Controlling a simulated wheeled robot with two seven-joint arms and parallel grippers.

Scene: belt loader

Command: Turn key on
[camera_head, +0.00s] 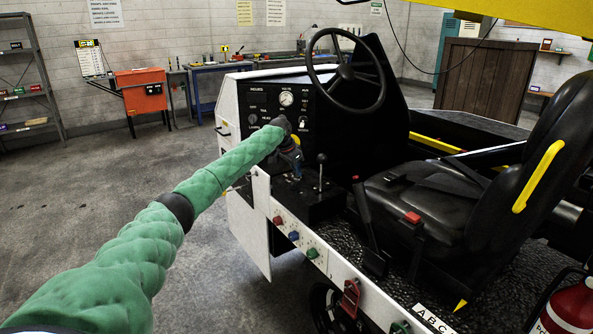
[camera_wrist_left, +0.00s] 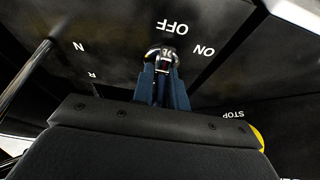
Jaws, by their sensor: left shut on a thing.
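My left gripper (camera_head: 297,172) reaches in from the left in front of the loader's black control panel (camera_head: 312,88). In the left wrist view its two blue fingers (camera_wrist_left: 162,72) are shut on a small metallic key (camera_wrist_left: 161,53). The key is mostly hidden between the fingertips. The OFF label (camera_wrist_left: 172,27) shows upside down just above the key, and the ON label (camera_wrist_left: 204,50) is to its right. The key's exact angle is hard to tell. My right gripper is in neither view.
The steering wheel (camera_head: 346,72) is right of the panel. An upright lever (camera_head: 321,172) stands close to the gripper. The black seat (camera_head: 450,195) is further right. A yellow STOP button (camera_wrist_left: 258,137) is at the lower right of the wrist view. Open floor (camera_head: 100,180) lies left.

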